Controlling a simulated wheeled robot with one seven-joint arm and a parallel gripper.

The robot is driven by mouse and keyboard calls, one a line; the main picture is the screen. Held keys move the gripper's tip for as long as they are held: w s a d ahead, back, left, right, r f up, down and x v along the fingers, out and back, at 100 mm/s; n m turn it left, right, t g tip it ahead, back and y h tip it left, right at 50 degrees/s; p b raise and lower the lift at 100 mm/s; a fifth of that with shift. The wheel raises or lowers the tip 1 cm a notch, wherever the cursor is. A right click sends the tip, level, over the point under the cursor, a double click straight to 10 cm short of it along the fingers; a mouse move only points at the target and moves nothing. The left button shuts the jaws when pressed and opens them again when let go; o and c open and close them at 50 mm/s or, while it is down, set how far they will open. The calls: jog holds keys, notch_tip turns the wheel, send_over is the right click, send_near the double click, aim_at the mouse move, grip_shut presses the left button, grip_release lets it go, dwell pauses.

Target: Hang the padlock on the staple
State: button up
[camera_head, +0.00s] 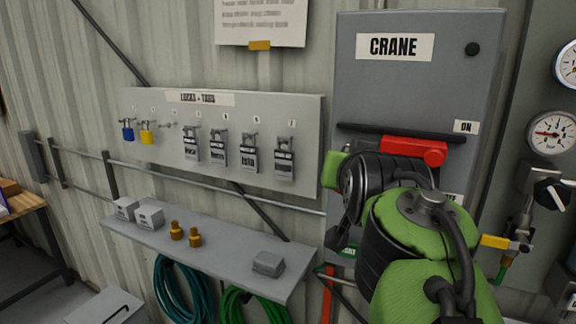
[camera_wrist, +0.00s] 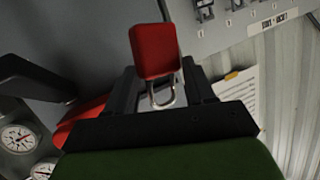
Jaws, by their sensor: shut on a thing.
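The red padlock (camera_wrist: 155,52) shows in the wrist view, with its metal shackle (camera_wrist: 162,97) between the two dark fingers of my gripper (camera_wrist: 161,85). My gripper is shut on the padlock. In the head view my green and black arm stands before the grey CRANE box (camera_head: 415,85) and hides the padlock and my fingertips. A red handle (camera_head: 412,148) sticks out on the box just above my arm. It also shows in the wrist view (camera_wrist: 76,122), beside the gripper. I cannot make out the staple in either view.
A lock board (camera_head: 225,110) with several hanging padlocks is left of the box. Below it a shelf (camera_head: 215,248) holds small blocks and brass fittings. A dark bar (camera_head: 400,132) crosses the box above the handle. Gauges (camera_head: 551,133) and a yellow-handled valve (camera_head: 505,243) are at right.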

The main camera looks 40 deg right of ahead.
jog(key=shift+w+d+f+p, duration=0.1)
jog(key=shift+w+d+p, duration=0.25)
jog(key=shift+d, duration=0.45)
jog(key=shift+w+d+f+p, duration=0.15)
jog(key=shift+w+d, duration=0.25)
jog(key=shift+d, duration=0.45)
jog(key=shift+w+d+r+p, duration=0.1)
jog(key=shift+w+d+p, duration=0.25)
jog(key=shift+d, duration=0.45)
jog(key=shift+w+d+f+b, duration=0.3)
jog(key=shift+d+f+b, duration=0.4)
jog(key=shift+b, duration=0.1)
jog(key=o, duration=0.9)
jog(key=shift+a, duration=0.15)
jog(key=shift+c, duration=0.2)
jog(key=b+v, duration=0.2)
jog(key=v, duration=1.4)
